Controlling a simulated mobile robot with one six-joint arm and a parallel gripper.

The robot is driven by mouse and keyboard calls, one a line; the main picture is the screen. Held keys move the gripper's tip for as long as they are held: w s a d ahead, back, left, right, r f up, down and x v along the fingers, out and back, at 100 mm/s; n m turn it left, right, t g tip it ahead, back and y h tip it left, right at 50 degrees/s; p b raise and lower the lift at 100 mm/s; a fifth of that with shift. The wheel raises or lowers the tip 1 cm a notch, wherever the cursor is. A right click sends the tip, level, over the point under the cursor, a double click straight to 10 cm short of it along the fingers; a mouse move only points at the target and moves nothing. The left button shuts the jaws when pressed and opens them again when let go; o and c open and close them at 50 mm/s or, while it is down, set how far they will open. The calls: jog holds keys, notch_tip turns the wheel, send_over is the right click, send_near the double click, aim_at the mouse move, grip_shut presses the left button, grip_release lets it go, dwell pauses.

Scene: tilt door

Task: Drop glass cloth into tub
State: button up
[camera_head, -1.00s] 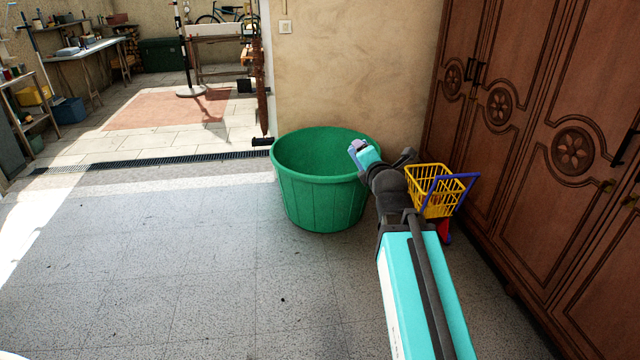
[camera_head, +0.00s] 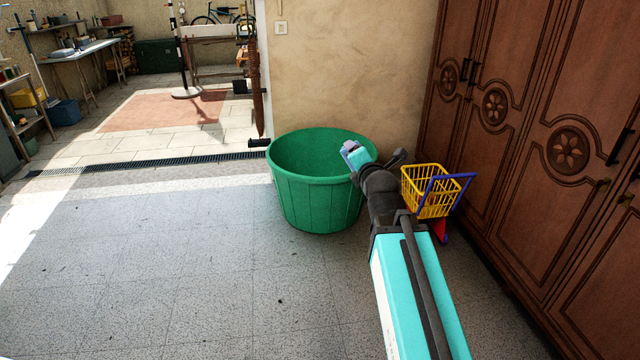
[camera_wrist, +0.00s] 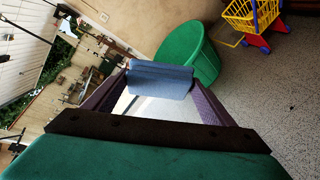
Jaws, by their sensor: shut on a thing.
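The green tub (camera_head: 316,200) stands on the floor against the plaster wall, its open top facing up. It also shows in the wrist view (camera_wrist: 190,50), beyond my fingers. My gripper (camera_head: 350,152) is at the right side of the tub's rim in the head view; I cannot tell whether it is over the opening. In the wrist view my gripper (camera_wrist: 160,80) is shut on a folded blue-grey cloth (camera_wrist: 160,79), held between the fingertips. In the head view the cloth is small and hard to make out. The tub's inside bottom is hidden.
A yellow toy cart (camera_head: 428,190) with a blue handle stands right of the tub, close to my arm. A brown carved wardrobe (camera_head: 540,130) lines the right side. The tiled floor (camera_head: 170,270) left of and before the tub is clear.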

jog(key=shift+d, duration=2.85)
jog(key=shift+d, duration=0.1)
